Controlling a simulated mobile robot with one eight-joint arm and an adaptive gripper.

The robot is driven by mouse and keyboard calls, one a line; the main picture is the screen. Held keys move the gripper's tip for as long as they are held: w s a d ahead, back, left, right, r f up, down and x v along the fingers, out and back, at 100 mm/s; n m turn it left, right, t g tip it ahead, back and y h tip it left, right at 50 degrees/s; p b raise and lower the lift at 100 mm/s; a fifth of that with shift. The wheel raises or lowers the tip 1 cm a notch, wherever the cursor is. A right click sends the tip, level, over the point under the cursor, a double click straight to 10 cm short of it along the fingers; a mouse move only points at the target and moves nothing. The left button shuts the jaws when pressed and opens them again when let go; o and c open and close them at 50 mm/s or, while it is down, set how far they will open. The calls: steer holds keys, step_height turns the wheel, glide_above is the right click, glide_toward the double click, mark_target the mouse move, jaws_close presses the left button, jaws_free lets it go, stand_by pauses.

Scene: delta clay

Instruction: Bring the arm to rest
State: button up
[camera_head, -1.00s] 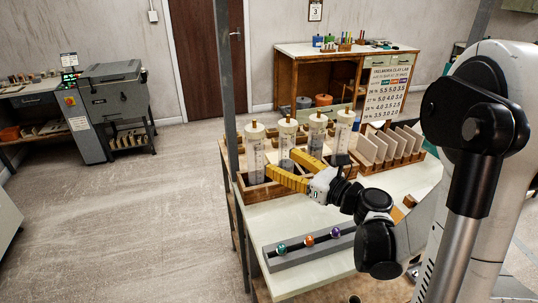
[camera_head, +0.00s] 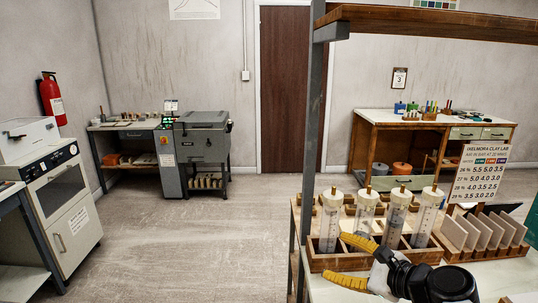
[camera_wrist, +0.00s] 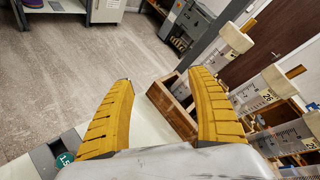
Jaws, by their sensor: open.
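My gripper (camera_head: 345,262) is at the lower right of the head view, in front of the wooden rack (camera_head: 322,262) on the bench. Its two yellow fingers are spread apart with nothing between them. In the wrist view my gripper (camera_wrist: 163,100) shows the same open fingers, with the bench top and floor beyond. Clear cylinders with brown-tipped caps (camera_head: 331,218) stand upright in the rack. In the wrist view, tilted cylinders (camera_wrist: 255,95) show close by on the right. I cannot tell whether the right finger touches the rack.
Tile slabs (camera_head: 470,232) stand in a holder right of the cylinders. A grey post (camera_head: 312,130) and wooden shelf (camera_head: 440,22) frame the bench. A grey machine (camera_head: 202,150) and white oven (camera_head: 60,205) stand left. The floor (camera_head: 200,250) between is clear.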

steer(key=s+d+f+n+g+h, duration=0.1)
steer(key=s+n+g+h, duration=0.3)
steer(key=s+n, duration=1.2)
steer(key=f+n+h, duration=0.1)
steer(key=n+h, duration=0.2)
steer(key=n, duration=0.2)
steer(key=shift+h, duration=0.3)
steer(key=shift+s, duration=0.1)
